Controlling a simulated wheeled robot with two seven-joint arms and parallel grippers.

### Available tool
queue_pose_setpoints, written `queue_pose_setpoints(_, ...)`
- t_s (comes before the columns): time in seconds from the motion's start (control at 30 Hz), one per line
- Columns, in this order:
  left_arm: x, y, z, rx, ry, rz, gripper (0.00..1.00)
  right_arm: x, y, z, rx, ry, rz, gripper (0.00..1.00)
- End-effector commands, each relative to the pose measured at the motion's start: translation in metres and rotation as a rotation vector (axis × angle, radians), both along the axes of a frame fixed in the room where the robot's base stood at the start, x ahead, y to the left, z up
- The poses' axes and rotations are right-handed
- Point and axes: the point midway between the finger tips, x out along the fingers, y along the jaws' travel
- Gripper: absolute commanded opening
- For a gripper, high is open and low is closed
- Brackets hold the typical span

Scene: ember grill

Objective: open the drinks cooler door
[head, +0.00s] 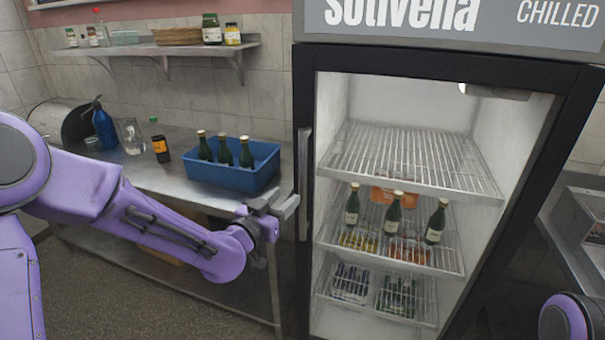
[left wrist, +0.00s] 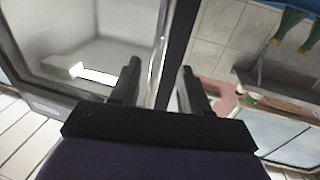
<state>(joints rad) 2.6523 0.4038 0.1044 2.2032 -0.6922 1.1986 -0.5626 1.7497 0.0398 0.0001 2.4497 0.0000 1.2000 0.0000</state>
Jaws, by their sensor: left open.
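The drinks cooler (head: 450,60) stands at the centre right in the head view. Its black-framed glass door looks shut. The upright bar handle (head: 304,185) is on the door's left side. My left gripper (head: 281,203) is open just left of the handle's lower part. In the left wrist view, my left gripper (left wrist: 158,82) has its fingers apart, with the door's edge and a pale upright bar, probably the handle, showing beyond and between them. I cannot tell whether the fingers touch the handle. My right gripper is out of view.
Left of the cooler is a steel counter (head: 150,178) with a blue crate (head: 235,178) of bottles near the left gripper. A wall shelf (head: 160,50) hangs above. Bottles stand on the racks inside the cooler. Another steel counter (head: 575,235) is at right.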

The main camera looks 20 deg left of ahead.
Motion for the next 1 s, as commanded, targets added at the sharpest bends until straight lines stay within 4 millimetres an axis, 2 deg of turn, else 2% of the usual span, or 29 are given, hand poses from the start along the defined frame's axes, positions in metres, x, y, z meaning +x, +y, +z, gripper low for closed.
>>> queue_pose_setpoints(0.2,0.047,-0.011,0.001,-0.001,0.005,0.001,0.46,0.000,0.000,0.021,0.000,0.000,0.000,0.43)
queue_pose_setpoints(0.4,0.081,-0.019,-0.001,-0.003,0.006,0.003,0.46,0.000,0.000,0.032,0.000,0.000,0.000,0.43)
queue_pose_setpoints(0.53,0.090,-0.021,-0.002,-0.004,0.006,0.002,0.46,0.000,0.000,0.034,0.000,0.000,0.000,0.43)
queue_pose_setpoints(0.77,0.091,-0.022,-0.003,-0.004,0.006,0.002,0.46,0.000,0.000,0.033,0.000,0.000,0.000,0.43)
queue_pose_setpoints(0.87,0.091,-0.022,-0.003,-0.004,0.006,0.002,0.16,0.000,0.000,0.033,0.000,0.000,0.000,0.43)
queue_pose_setpoints(0.9,0.091,-0.022,-0.003,-0.004,0.006,0.002,0.03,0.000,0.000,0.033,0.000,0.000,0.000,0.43)
queue_pose_setpoints(0.93,0.091,-0.022,-0.003,-0.004,0.006,0.002,0.00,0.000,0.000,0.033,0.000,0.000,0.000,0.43)
queue_pose_setpoints(1.0,0.091,-0.022,-0.003,-0.004,0.006,0.002,0.00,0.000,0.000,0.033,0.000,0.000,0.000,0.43)
